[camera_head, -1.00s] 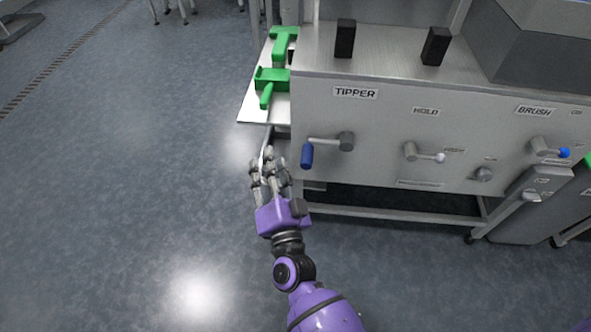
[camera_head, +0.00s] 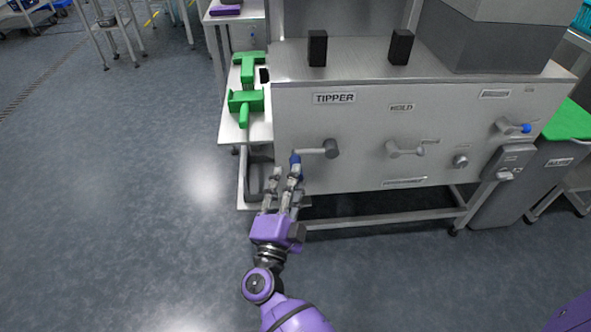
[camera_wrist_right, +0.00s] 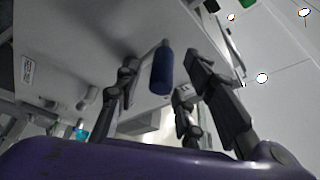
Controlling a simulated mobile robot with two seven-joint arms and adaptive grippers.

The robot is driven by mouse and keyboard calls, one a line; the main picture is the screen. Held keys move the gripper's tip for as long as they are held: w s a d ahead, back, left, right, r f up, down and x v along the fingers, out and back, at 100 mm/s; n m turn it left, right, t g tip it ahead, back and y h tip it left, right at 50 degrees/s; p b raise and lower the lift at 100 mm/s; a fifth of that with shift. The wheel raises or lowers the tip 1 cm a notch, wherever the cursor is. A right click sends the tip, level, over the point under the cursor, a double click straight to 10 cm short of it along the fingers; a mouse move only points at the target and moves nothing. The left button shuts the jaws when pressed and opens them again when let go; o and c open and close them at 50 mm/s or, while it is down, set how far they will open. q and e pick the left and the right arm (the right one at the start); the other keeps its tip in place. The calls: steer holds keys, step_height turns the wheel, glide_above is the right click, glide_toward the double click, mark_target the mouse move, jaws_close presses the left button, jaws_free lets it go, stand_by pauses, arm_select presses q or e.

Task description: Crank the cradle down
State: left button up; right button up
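The tipper crank (camera_head: 318,152) sticks out of the grey machine front under the TIPPER label, its arm pointing left. Its blue handle (camera_head: 295,163) is partly covered by my fingers in the head view. My right gripper (camera_head: 283,180) is right at the handle, reaching from below. In the right wrist view the blue handle (camera_wrist_right: 162,70) lies between my spread fingers (camera_wrist_right: 165,85), with space visible around it. The gripper looks open. My left gripper is not in view. I cannot make out the cradle for certain.
Green clamp-like parts (camera_head: 247,101) lie on a shelf at the machine's left side. The hold crank (camera_head: 405,149) and a blue-knobbed brush crank (camera_head: 515,127) are farther right on the front. Two black blocks (camera_head: 318,47) stand on top.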

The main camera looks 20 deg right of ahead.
steer(key=shift+x, duration=2)
steer(key=shift+f, duration=0.1)
jaws_close()
